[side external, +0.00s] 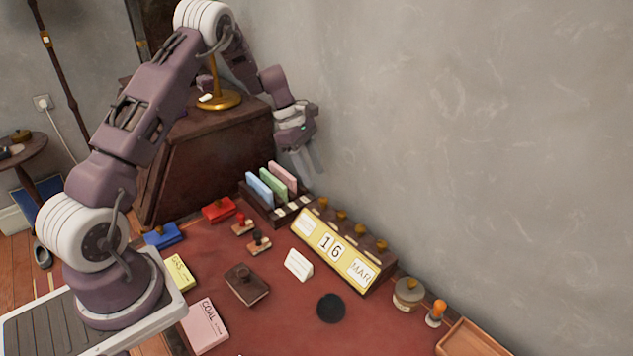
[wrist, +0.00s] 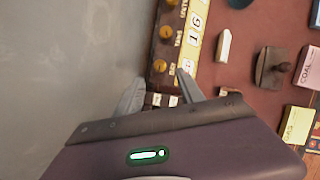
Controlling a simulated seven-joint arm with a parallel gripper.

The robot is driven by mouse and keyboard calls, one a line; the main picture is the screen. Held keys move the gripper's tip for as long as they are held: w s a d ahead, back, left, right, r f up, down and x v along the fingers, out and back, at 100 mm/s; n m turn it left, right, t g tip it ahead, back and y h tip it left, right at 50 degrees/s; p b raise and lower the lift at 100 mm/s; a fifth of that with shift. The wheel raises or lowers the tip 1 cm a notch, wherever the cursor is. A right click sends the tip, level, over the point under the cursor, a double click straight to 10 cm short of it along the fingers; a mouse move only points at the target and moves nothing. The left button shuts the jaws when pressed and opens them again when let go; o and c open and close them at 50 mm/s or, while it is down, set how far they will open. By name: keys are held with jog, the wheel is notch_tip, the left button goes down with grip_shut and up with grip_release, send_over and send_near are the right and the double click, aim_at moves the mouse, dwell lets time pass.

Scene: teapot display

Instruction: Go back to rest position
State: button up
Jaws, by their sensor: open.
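My gripper (side external: 308,165) hangs near the wall at the back, above the card holder with blue, green and pink cards (side external: 272,187). Its jaws are open and no object shows between them. In the wrist view the two fingers (wrist: 160,94) spread apart over the end of the yellow calendar block, and the card holder is mostly hidden behind the gripper body. The calendar (side external: 331,247) reads 16 MAR and has several brass knobs along its top; it also shows in the wrist view (wrist: 193,38).
On the red desk are a white tent card (side external: 298,265), a brown blotter (side external: 247,284), a black disc (side external: 331,308), stamps, a pink COAL box (side external: 205,326) and a yellow box (side external: 180,272). A wooden tray (side external: 470,340) is at front right. The wall (side external: 450,130) is close behind my gripper.

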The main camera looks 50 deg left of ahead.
jog(key=s+d+r+m+t+y, duration=0.1)
jog(key=s+d+r+m, duration=0.45)
jog(key=r, duration=0.45)
jog(key=s+d+r+m, duration=0.4)
jog(key=s+d+r, duration=0.15)
jog(key=r, duration=0.35)
jog(key=s+d+r+m+t+y, duration=0.1)
jog(key=s+d+m, duration=0.2)
jog(key=s+m, duration=0.3)
jog(key=s+d+r+m+t+y, duration=0.2)
jog(key=s+m, duration=0.5)
jog(key=s, duration=0.8)
jog(key=shift+s+d+r, duration=0.2)
jog(key=shift+d+r, duration=0.05)
jog(key=shift+d, duration=0.2)
jog(key=shift+c, duration=0.2)
